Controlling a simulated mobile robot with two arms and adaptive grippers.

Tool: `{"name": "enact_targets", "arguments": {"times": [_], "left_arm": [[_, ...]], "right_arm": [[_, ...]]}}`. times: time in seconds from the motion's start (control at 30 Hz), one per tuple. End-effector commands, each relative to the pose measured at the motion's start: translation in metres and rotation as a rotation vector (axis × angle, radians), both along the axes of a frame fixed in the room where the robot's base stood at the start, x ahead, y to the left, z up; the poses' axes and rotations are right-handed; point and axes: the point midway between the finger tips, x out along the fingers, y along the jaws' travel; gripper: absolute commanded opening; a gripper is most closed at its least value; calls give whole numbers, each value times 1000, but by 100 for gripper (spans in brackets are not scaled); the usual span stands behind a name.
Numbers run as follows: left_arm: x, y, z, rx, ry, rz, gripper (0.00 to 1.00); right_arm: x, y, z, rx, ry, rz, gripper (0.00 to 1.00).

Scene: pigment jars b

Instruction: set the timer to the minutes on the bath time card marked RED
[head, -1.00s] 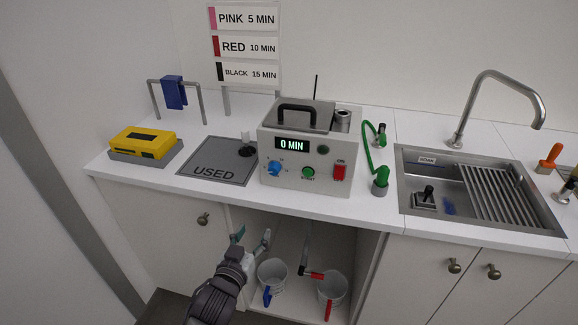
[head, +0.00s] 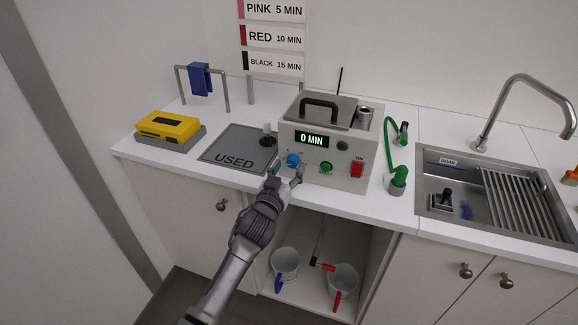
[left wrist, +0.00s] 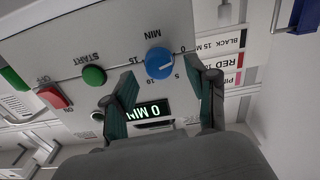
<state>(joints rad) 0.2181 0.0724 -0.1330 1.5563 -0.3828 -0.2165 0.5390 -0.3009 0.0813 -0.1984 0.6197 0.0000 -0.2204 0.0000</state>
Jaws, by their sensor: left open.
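The bath machine (head: 346,178) stands on the counter, and its timer display (head: 312,139) reads 0 MIN. Its blue timer knob (head: 293,159) is at the left of the front panel; in the left wrist view the knob (left wrist: 159,63) has a white pointer line directed at the 0 mark. My left gripper (head: 287,172) is open just in front of and below the knob; in the left wrist view its fingers (left wrist: 166,92) are spread to either side, apart from the knob. The RED card (head: 273,37) on the wall reads 10 MIN. My right gripper is not in view.
A green START button (head: 326,168) and red ON switch (head: 358,169) are right of the knob. The USED mat (head: 225,159) lies left of the machine, and a sink (head: 430,205) is right. Buckets (head: 286,262) stand in the open cupboard below.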

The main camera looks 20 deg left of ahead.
Motion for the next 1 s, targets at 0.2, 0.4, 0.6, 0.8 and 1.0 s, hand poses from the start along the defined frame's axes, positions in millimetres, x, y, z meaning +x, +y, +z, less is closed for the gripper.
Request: {"name": "enact_targets", "arguments": {"times": [0.2,0.4,0.6,0.8,1.0], "left_arm": [[10,0,0,0,0,0,58],[10,0,0,0,0,0,58],[10,0,0,0,0,0,26],[10,0,0,0,0,0,0],[10,-1,0,18,-1,0,0]], "right_arm": [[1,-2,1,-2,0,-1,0],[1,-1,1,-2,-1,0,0],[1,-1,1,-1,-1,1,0],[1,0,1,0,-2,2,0],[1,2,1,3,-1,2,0]]}}
